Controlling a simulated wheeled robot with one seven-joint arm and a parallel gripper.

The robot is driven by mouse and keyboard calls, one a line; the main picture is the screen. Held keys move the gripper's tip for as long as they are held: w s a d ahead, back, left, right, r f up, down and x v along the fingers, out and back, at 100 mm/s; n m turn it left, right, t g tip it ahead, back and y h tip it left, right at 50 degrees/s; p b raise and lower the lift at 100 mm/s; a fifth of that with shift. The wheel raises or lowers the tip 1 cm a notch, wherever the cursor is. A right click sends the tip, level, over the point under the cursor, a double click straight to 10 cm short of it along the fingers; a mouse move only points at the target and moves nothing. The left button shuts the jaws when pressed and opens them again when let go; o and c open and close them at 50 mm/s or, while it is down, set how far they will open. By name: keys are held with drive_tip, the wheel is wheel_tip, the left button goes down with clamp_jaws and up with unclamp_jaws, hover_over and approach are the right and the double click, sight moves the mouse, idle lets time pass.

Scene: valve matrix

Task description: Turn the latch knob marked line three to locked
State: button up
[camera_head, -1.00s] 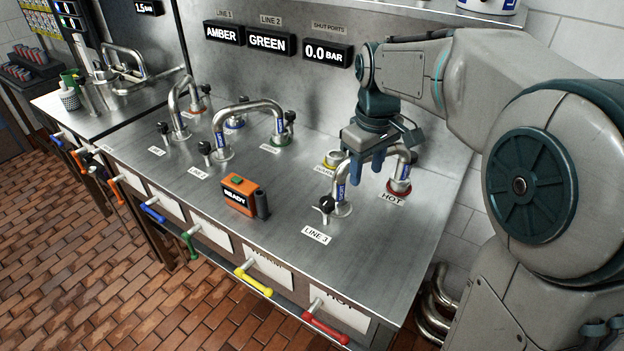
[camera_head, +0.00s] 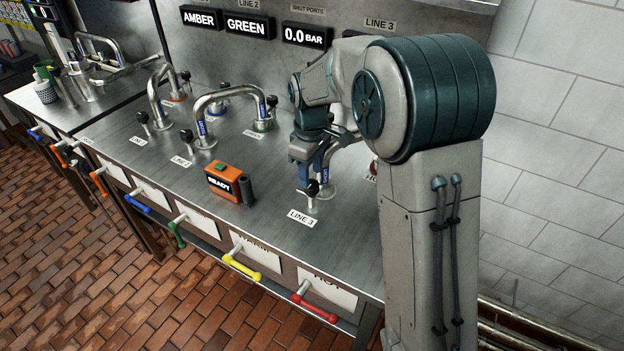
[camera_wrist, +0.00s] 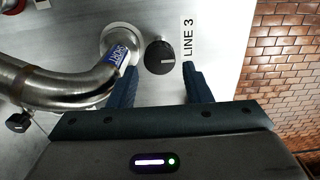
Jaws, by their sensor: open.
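The line three latch knob (camera_head: 312,187) is a black knob on a short metal stem, behind the white LINE 3 label (camera_head: 302,218). In the wrist view the knob (camera_wrist: 160,57) is a black disc with a pale mark, beside the LINE 3 label (camera_wrist: 188,38). A steel pipe with a blue-and-white band (camera_wrist: 117,57) ends in a round flange next to it. My gripper (camera_wrist: 158,78) is open, with one blue finger on each side of the knob's line, just short of it. In the head view my gripper (camera_head: 305,178) is at the knob, partly hidden; contact cannot be told.
An orange READY box (camera_head: 229,183) stands on the steel bench to the left. Other bent pipes (camera_head: 228,105) and black knobs stand further left. Coloured handles (camera_head: 241,267) line the bench front. Displays on the back wall read AMBER, GREEN and 0.0 BAR.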

sight(311, 184)
drive_tip(key=shift+f, duration=1.75)
drive_tip(key=c, duration=0.7)
drive_tip(key=shift+d, duration=0.15)
